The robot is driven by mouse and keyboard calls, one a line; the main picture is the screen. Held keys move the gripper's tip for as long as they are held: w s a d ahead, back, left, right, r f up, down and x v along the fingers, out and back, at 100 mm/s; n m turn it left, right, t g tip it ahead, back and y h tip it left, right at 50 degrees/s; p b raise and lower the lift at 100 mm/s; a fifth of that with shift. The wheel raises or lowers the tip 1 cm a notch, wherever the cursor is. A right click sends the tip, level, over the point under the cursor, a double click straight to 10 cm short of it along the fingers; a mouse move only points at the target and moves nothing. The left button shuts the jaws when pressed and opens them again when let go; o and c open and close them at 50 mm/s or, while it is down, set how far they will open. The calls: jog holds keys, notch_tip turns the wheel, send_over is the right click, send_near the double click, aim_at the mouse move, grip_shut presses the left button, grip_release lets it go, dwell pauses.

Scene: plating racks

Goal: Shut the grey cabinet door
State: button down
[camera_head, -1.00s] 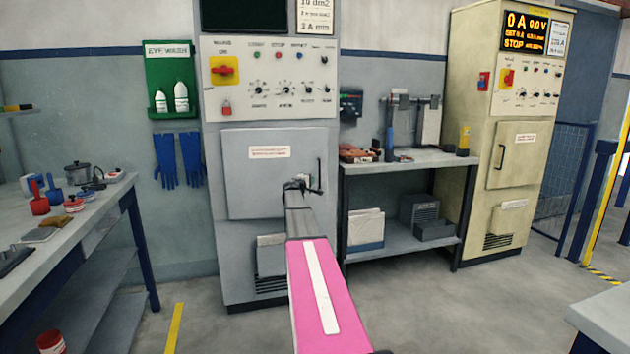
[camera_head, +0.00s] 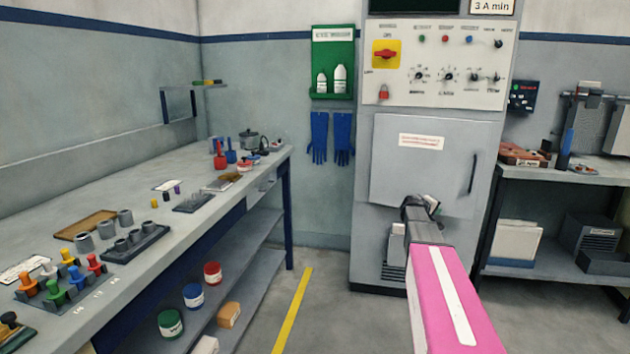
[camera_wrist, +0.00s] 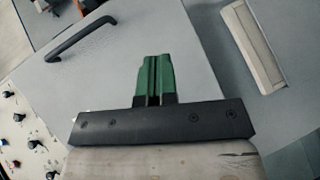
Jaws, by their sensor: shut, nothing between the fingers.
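The grey cabinet door (camera_head: 415,165) is a flat panel with a small label and a dark vertical handle (camera_head: 473,173) near its right edge. It looks slightly ajar, but how far I cannot tell. My gripper (camera_head: 424,203) is in front of the door's lower part, left of and below the handle; its fingertips are hidden in the head view. In the wrist view, the green fingers (camera_wrist: 153,68) are together and empty, in front of the door panel (camera_wrist: 120,65). The handle (camera_wrist: 80,38) shows at upper left there. Whether the fingertips touch the door is unclear.
A long workbench (camera_head: 240,195) with several small parts runs along the left. A shelf table (camera_head: 560,178) stands to the cabinet's right. Green eyewash holder (camera_head: 333,65) and blue gloves (camera_head: 331,137) hang left of the cabinet. The floor by the yellow line (camera_head: 293,312) is clear.

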jog(key=s+a+f+m+g+y, duration=0.1)
jog(key=s+a+f+y, duration=0.2)
jog(key=s+a+f, duration=0.3)
jog(key=s+a+f+m+g+y, duration=0.1)
jog(key=s+a+f+g+y, duration=0.1)
jog(key=s+a+f, duration=0.5)
jog(key=s+a+y, duration=0.1)
jog(key=s+a, duration=0.4)
jog(key=shift+f+m+g, duration=0.3)
jog(key=shift+m, duration=0.1)
jog(key=c, duration=1.6)
grip_release()
jog(key=s+a+f+g+y, duration=0.1)
jog(key=s+a+y, duration=0.1)
jog(key=s+a, duration=0.3)
jog(key=s+a+f+g+y, duration=0.1)
jog(key=s+a+f+y, duration=0.1)
jog(key=s+a, duration=0.3)
jog(key=s+a+f+g+y, duration=0.1)
jog(key=s+a+f+y, duration=0.1)
jog(key=s+a, duration=0.3)
jog(key=shift+s+a+m, duration=0.1)
jog(key=shift+s+m, duration=0.3)
jog(key=shift+s, duration=0.05)
jog(key=shift+c, duration=0.2)
jog(key=o, duration=0.5)
jog(key=shift+s+a+f, duration=0.1)
jog(key=shift+s+a, duration=0.1)
jog(key=shift+a, duration=0.05)
jog(key=shift+w, duration=0.1)
